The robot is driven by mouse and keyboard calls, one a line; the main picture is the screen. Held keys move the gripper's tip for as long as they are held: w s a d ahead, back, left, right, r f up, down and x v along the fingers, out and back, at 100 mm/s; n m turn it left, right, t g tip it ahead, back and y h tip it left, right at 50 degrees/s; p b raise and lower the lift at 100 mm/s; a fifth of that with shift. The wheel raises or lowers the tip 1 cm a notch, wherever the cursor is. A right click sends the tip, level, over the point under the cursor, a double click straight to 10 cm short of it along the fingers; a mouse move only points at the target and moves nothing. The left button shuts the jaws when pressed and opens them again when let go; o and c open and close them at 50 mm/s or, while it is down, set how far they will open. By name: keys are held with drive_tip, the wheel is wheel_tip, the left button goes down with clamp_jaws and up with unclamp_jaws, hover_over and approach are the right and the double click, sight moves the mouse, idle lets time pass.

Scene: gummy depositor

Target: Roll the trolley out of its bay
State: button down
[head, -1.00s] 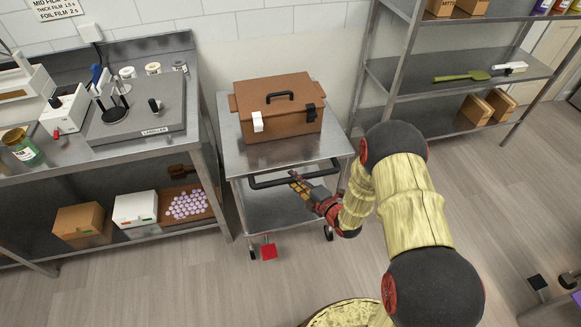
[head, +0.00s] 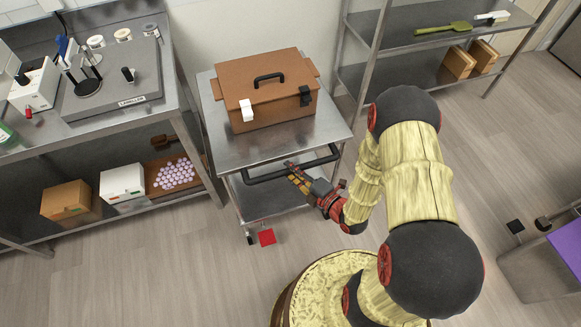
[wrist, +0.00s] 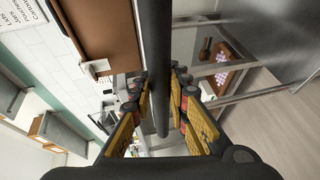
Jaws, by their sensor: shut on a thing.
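The steel trolley (head: 222,150) stands between the left workbench and the right shelf rack. A brown lidded box (head: 268,95) with a black handle, one white latch and one black latch sits on its top. The trolley's black push handle (head: 262,178) runs along its near side. My gripper (head: 292,172) is shut on this handle near its middle. In the wrist view the black bar (wrist: 159,70) passes between the two yellow-padded fingers of my gripper (wrist: 160,100). A red pedal (head: 267,237) shows low at the trolley's near left wheel.
A steel workbench (head: 120,112) stands close to the trolley's left side, with boxes on its lower shelf. A steel shelf rack (head: 400,72) stands to the right. A unit with a purple top (head: 566,250) is at the far right. Floor in front is open.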

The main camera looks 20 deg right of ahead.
drive_tip(key=shift+f, duration=0.1)
drive_tip(key=c, duration=1.7)
unclamp_jaws()
drive_tip(key=v, duration=0.7)
drive_tip(key=shift+s+d, duration=0.1)
drive_tip(key=shift+s, duration=0.1)
